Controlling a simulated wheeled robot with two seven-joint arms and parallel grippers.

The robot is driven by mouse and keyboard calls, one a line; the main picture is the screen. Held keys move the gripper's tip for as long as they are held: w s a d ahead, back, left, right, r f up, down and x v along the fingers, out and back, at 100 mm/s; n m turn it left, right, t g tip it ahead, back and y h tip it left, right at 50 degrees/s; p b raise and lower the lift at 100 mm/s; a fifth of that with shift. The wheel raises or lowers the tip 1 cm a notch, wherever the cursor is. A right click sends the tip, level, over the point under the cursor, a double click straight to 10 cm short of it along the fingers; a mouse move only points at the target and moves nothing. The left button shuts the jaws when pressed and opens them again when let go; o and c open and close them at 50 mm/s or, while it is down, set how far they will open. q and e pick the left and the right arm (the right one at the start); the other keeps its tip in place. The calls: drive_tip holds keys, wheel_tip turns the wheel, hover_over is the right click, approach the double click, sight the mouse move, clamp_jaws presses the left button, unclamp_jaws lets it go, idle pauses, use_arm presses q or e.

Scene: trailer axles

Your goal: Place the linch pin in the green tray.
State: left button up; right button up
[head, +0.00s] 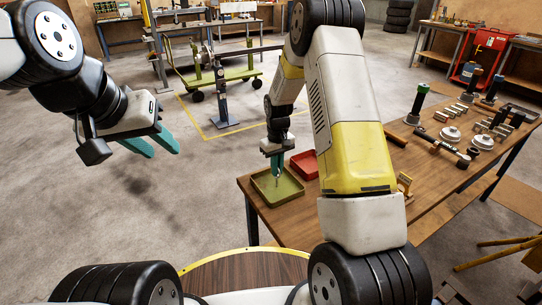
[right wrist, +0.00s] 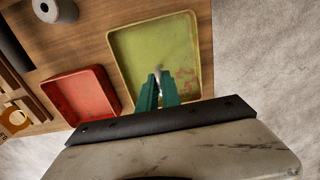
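The green tray (head: 264,192) sits on the near left corner of the wooden table. In the right wrist view the green tray (right wrist: 125,45) fills the upper middle. My right gripper (head: 277,164) points down over the tray. In the right wrist view its teal fingers (right wrist: 158,88) are close together on a small silver linch pin (right wrist: 158,72). The linch pin also shows below the fingertips in the head view (head: 277,181), over the tray's floor. I cannot tell whether it touches the tray. My left gripper (head: 165,147) is open and empty over the floor, away from the table.
A red tray (head: 304,164) stands beside the green tray. A wooden table (head: 290,225) carries several metal parts, discs (head: 450,135) and a dark shaft (head: 445,149) farther right. A green cart (head: 215,75) stands on the floor behind. Open floor lies left of the table.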

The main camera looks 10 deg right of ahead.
drive_tip(key=o, duration=0.4)
drive_tip(key=s+r+t, duration=0.1)
drive_tip(key=s+r, duration=0.1)
drive_tip(key=r, duration=0.8)
drive_tip(key=s+r, duration=0.2)
drive_tip(key=r, duration=0.8)
drive_tip(key=s+r+m+t, duration=0.1)
drive_tip(key=s+r, duration=0.3)
drive_tip(key=s, duration=0.4)
drive_tip(key=s+d+r+m+t+y, duration=0.1)
drive_tip(key=s+r+t, duration=0.1)
drive_tip(key=s, duration=0.6)
drive_tip(key=s+r+m+t+y, duration=0.1)
drive_tip(key=s+r+t, duration=0.1)
drive_tip(key=s+r, duration=0.3)
drive_tip(key=s, duration=0.4)
drive_tip(key=shift+d+r+m, duration=0.35)
drive_tip(key=shift+m, duration=0.05)
